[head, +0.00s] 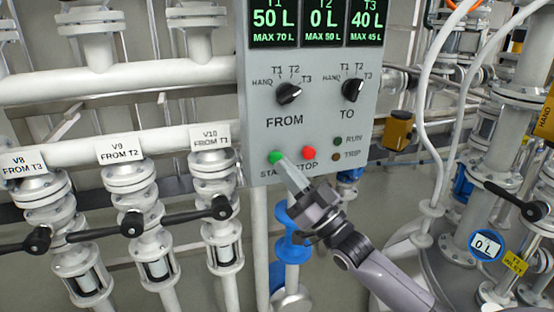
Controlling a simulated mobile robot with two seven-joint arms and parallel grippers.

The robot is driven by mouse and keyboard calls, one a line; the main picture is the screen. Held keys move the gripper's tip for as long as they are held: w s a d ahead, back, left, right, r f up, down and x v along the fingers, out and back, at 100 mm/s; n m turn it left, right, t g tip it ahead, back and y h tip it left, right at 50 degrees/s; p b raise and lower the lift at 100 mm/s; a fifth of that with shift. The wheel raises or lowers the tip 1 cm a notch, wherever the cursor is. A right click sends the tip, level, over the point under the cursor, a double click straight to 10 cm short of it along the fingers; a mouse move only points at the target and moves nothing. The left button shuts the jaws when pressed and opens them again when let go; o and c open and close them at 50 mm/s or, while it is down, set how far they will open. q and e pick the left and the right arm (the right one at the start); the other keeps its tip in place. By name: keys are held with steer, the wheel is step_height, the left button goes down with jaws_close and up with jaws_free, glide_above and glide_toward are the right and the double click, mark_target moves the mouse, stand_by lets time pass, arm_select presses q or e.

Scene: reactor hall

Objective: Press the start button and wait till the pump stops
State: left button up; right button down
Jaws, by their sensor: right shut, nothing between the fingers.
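The grey control panel (320,130) stands in the middle of the head view. Its green start button (275,157) is at the lower left, and the red stop button (309,153) is to its right. My right gripper (287,167) is shut and empty, its fingertips at or just beside the green button; I cannot tell whether they touch it. The RUN lamp (338,141) and TRIP lamp (336,157) both look dark. The displays read T1 50 L (274,20), T2 0 L (322,20) and T3 40 L (368,20). My left gripper is not in view.
The FROM knob (288,93) and TO knob (353,89) sit above the buttons. Valves V8 (38,240), V9 (131,222) and V10 (221,208) with black handles stand at left.

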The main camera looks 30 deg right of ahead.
steer(key=shift+w, duration=0.1)
stand_by(0.5)
steer(key=shift+w+d, duration=0.1)
steer(key=shift+w, duration=0.25)
steer(key=shift+w+d, duration=0.15)
steer(key=shift+w, duration=0.35)
stand_by(0.6)
steer(key=shift+s, duration=0.1)
steer(key=shift+s+a+p, duration=0.2)
steer(key=shift+s+p, duration=0.15)
steer(key=shift+s, duration=0.45)
